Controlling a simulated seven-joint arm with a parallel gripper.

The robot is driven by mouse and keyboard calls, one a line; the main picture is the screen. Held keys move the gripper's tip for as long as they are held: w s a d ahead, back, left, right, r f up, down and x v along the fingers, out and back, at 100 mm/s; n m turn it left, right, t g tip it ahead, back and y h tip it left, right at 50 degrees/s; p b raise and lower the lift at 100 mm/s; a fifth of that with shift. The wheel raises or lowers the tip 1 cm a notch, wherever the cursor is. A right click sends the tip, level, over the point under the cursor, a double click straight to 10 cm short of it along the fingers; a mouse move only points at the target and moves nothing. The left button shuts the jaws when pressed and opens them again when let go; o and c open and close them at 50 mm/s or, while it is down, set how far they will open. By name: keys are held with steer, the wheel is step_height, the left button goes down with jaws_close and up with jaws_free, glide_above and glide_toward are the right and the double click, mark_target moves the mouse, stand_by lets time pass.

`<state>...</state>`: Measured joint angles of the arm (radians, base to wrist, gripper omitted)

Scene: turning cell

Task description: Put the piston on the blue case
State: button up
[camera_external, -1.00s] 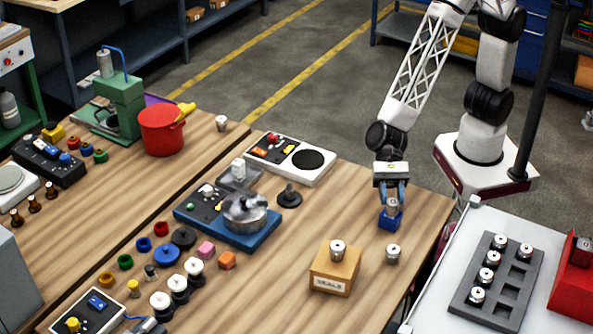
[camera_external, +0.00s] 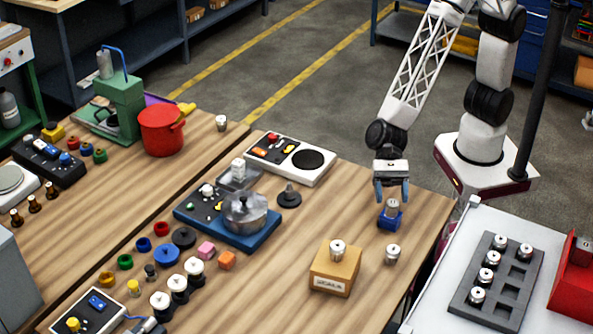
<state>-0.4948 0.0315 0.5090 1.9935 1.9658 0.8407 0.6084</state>
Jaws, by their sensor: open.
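A silver piston (camera_external: 393,207) sits upright on the small blue case (camera_external: 390,221) near the right part of the wooden table. My gripper (camera_external: 391,196) is just above and around the top of that piston, with its fingers apart. Another silver piston (camera_external: 392,253) stands on the table in front of the blue case. A third piston (camera_external: 337,247) stands on the tan box (camera_external: 334,272) to the left.
A grey tray (camera_external: 513,312) with several pistons and some empty slots lies on the white table at right, beside a red box (camera_external: 575,282). A blue device with a silver pot (camera_external: 245,212) and a white control panel (camera_external: 316,162) stand to the left.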

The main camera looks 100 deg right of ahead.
steer(key=v, duration=1.1)
steer(key=shift+d, duration=0.25)
steer(key=shift+s, duration=0.1)
stand_by(0.5)
steer(key=s+d+r+n+h, duration=0.4)
steer(key=s+d+n, duration=0.3)
steer(key=d, duration=0.5)
steer(key=s+d+r+n+h, duration=0.4)
steer(key=s+d+n, duration=0.2)
steer(key=s+d, duration=0.4)
steer(key=s+d+r+n+h, duration=0.4)
steer(key=s+d+n, duration=0.3)
steer(key=d, duration=0.6)
steer(key=s+h, duration=0.1)
steer(key=s, duration=0.1)
steer(key=shift+s+d+n, duration=0.3)
steer(key=shift+r, duration=0.1)
